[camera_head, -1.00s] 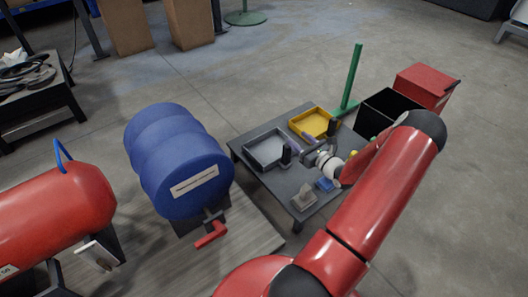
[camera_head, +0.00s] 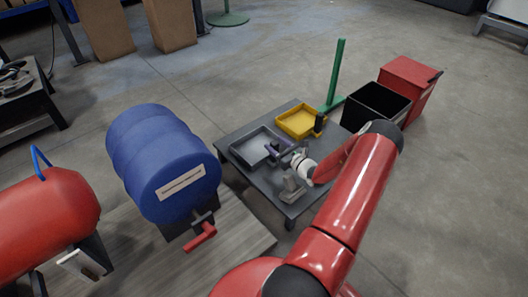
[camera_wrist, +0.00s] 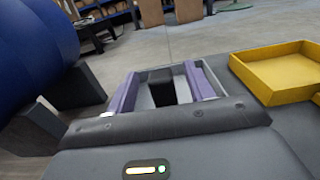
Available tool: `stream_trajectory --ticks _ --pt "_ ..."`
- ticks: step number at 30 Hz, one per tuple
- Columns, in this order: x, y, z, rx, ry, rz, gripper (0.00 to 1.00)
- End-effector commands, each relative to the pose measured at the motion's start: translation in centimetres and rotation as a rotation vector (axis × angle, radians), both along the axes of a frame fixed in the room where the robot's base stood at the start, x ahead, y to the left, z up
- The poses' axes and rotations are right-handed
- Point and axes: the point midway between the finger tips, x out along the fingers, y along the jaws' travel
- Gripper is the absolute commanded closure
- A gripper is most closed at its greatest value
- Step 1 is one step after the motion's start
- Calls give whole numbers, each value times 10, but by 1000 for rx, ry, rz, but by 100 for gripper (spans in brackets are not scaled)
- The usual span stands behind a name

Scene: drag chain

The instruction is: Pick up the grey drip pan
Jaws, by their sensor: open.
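The grey drip pan (camera_head: 246,149) is a shallow rectangular tray on the low dark table, left of the yellow tray. My gripper (camera_head: 273,151) is at the pan's right side in the head view, with its purple fingers apart. In the wrist view, the pan (camera_wrist: 155,75) shows ahead, between and beyond the open fingers (camera_wrist: 163,88). A dark upright shape stands between the fingers in that view, and I cannot tell what it is. Nothing is visibly gripped. The gripper hides the pan's near part, and contact cannot be told.
The yellow tray (camera_head: 298,122) is beside the pan, with a black object (camera_head: 319,123) at its right. A grey block-like item (camera_head: 292,189) stands near the table's front. The blue drum (camera_head: 165,165) is left of the table. A green post (camera_head: 337,75) stands behind.

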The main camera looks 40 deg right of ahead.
Motion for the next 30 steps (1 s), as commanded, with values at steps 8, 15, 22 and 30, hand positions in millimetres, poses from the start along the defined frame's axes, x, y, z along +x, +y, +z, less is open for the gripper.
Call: stream_trajectory --ticks 8,15,22,30 --pt "22 1 1 -1 -1 0 47" --pt "21 1 1 0 -1 0 66" --pt "21 1 1 -1 -1 0 96" --pt "21 1 2 -1 -3 0 100"
